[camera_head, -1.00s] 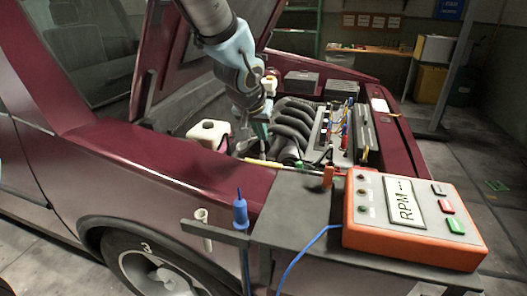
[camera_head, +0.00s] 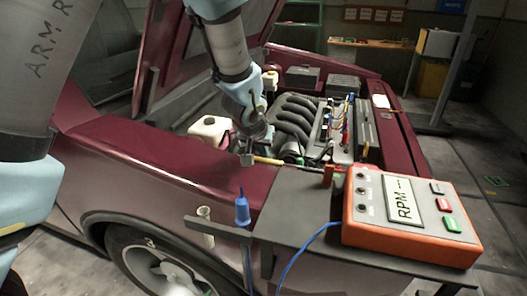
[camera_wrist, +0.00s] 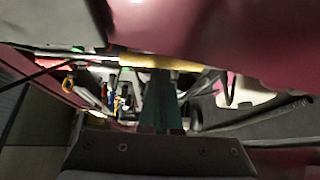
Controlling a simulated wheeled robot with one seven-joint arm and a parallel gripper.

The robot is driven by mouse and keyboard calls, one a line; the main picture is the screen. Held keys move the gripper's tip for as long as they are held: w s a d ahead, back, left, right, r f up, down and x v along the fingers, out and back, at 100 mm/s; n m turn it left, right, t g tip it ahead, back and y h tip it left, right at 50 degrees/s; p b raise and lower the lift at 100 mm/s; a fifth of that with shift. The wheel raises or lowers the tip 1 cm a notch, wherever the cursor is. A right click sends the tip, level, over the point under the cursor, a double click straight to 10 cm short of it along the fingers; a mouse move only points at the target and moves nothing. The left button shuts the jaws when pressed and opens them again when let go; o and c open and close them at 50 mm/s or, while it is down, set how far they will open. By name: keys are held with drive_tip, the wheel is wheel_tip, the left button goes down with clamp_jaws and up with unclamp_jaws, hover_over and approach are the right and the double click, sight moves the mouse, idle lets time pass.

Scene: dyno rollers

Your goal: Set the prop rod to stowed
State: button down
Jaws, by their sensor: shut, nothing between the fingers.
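A thin yellow rod (camera_head: 268,161), which looks like the prop rod, lies low along the near edge of the engine bay. A yellow bar, likely the same rod, crosses the upper middle of the wrist view (camera_wrist: 165,63). My gripper (camera_head: 247,158) is shut and empty at the inner edge of the near fender, by the rod's left end. I cannot tell whether it touches the rod. In the wrist view its dark green fingers (camera_wrist: 162,108) reach towards the yellow bar. The raised hood (camera_head: 178,62) stands open; the rod's far ends and seat are hard to make out.
A white reservoir (camera_head: 208,128) is just left of my gripper. The engine's black intake pipes (camera_head: 292,118) are right of it.

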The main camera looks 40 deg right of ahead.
sight(265, 162)
drive_tip(key=shift+s+d+f+b, duration=0.1)
drive_tip(key=shift+s+f+b, duration=0.05)
drive_tip(key=shift+f+b, duration=1.35)
drive_tip(key=shift+r, duration=0.1)
drive_tip(key=r+p, duration=0.2)
drive_tip(key=r, duration=0.1)
drive_tip(key=d+r+p, duration=0.1)
drive_tip(key=r, duration=0.1)
drive_tip(key=shift+p, duration=0.4)
drive_tip(key=b+v, duration=0.3)
drive_tip(key=v, duration=0.6)
drive_tip(key=shift+s, duration=0.4)
drive_tip(key=shift+w+a, duration=0.1)
